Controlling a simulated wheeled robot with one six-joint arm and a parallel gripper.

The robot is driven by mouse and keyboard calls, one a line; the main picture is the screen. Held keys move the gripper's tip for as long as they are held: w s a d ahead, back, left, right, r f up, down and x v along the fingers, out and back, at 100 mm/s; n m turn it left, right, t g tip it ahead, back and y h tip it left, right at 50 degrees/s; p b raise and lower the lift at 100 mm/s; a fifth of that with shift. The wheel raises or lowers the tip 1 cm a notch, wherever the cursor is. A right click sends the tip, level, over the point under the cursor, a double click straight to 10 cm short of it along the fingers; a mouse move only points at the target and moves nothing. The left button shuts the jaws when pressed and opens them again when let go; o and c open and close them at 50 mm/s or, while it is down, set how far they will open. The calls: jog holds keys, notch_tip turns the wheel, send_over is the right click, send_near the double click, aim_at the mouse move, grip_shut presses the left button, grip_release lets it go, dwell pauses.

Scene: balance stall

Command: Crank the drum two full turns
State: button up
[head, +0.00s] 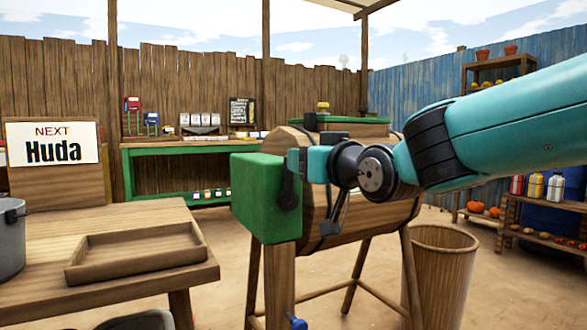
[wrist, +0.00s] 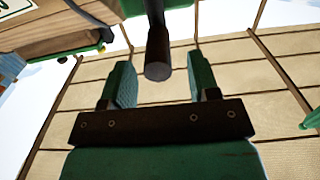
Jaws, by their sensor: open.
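The wooden drum (head: 370,225) lies on its side on a wooden stand, partly hidden behind my arm. A green box (head: 255,195) on a post stands at its left. A dark crank (head: 288,190) shows against the right face of this box. My gripper (head: 296,162) is at the crank's upper end, and its fingers are hard to make out there. In the wrist view my gripper (wrist: 160,82) is open. A dark, round-ended crank handle (wrist: 157,55) lies between and just beyond the fingertips, with gaps on both sides.
A wooden table (head: 130,280) with an empty tray (head: 135,255) and a grey bucket (head: 10,240) is at left. A wooden bin (head: 440,270) stands right of the drum. A green workbench (head: 160,150) runs along the back fence. Low shelves (head: 540,225) are at right.

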jog(key=b+v, duration=0.3)
jog(key=v, duration=0.5)
jog(key=shift+s+d, duration=0.15)
jog(key=shift+d, duration=0.05)
jog(key=s+d+f+g+h+p, duration=0.2)
jog(key=s+d+f+g+p, duration=0.15)
jog(key=s+f+g, duration=0.35)
jog(key=s+d+f+g+h+p, duration=0.2)
jog(key=s+d+f+g, duration=0.15)
jog(key=s, duration=0.45)
jog(key=s+d+f+g+h+p, duration=0.2)
jog(key=s+d+f+g, duration=0.2)
jog(key=s+f, duration=0.3)
notch_tip(320, 180, up, 38)
jog(key=s+p, duration=0.2)
jog(key=p, duration=3.6)
jog(key=shift+d, duration=0.5)
jog(key=shift+g, duration=0.25)
